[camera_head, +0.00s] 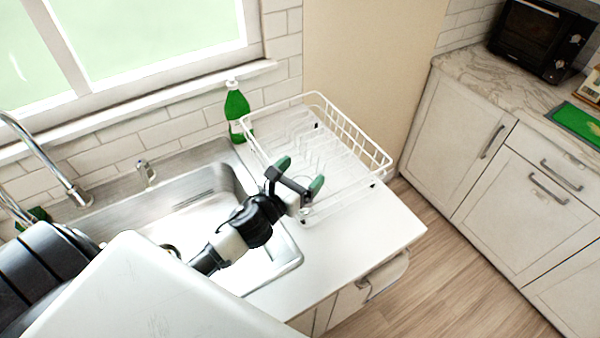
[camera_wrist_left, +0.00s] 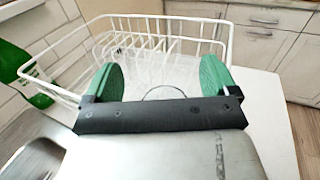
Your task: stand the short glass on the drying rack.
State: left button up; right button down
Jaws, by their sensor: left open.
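The white wire drying rack (camera_head: 383,160) stands on the counter right of the sink; it also shows in the left wrist view (camera_wrist_left: 225,42). My left gripper (camera_head: 300,174) is open at the rack's near edge, its two green-padded fingers apart. In the left wrist view my left gripper (camera_wrist_left: 160,80) has a faint clear curved rim, seemingly the short glass (camera_wrist_left: 165,88), showing between its fingers. The glass is see-through and its lower part is hidden behind the gripper body, so I cannot tell exactly what it rests on. My right gripper is not in view.
A green bottle (camera_head: 237,108) stands at the rack's left back corner, by the tiled wall. The steel sink (camera_head: 215,190) lies left of the rack. The white counter (camera_head: 385,225) in front of the rack is clear. A black toaster oven (camera_head: 535,38) stands on the far counter.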

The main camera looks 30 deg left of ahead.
pick_arm(q)
jog(key=s+a+r+b, duration=0.1)
jog(key=s+b, duration=0.2)
jog(key=s, duration=0.9)
jog(key=shift+a+r, duration=0.15)
jog(key=shift+a, duration=0.2)
jog(key=shift+w, duration=0.1)
